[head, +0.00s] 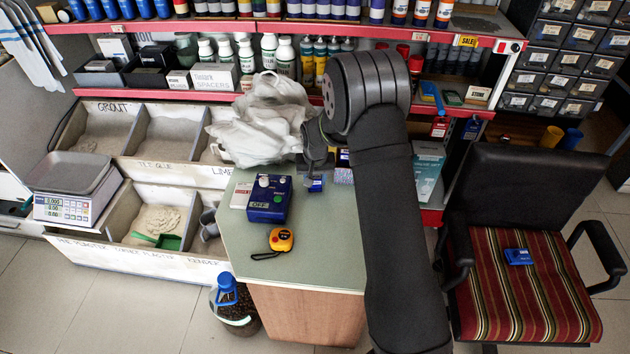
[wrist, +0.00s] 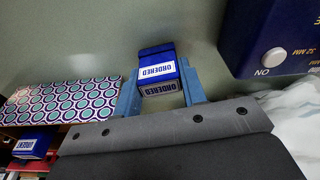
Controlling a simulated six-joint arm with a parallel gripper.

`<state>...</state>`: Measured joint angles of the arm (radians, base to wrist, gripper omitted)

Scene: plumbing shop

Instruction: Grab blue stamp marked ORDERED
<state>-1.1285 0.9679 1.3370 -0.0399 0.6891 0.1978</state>
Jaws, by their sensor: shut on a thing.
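The blue stamp (wrist: 158,72) has a white label reading ORDERED, seen upside down in the wrist view. My gripper (wrist: 160,92) is shut on it, with one light-blue finger along each side. In the head view, the stamp (head: 315,185) shows as a small blue block under my gripper (head: 316,166), at the far right part of the green-grey counter (head: 325,245). I cannot tell whether the stamp touches the counter or is just above it.
A blue device with knobs (head: 269,199) and a yellow tape measure (head: 281,240) lie left of the stamp. A patterned box (wrist: 62,100) is close beside my gripper. A crumpled white bag (head: 262,120) is behind. Another blue item (head: 518,257) lies on the striped chair (head: 520,300).

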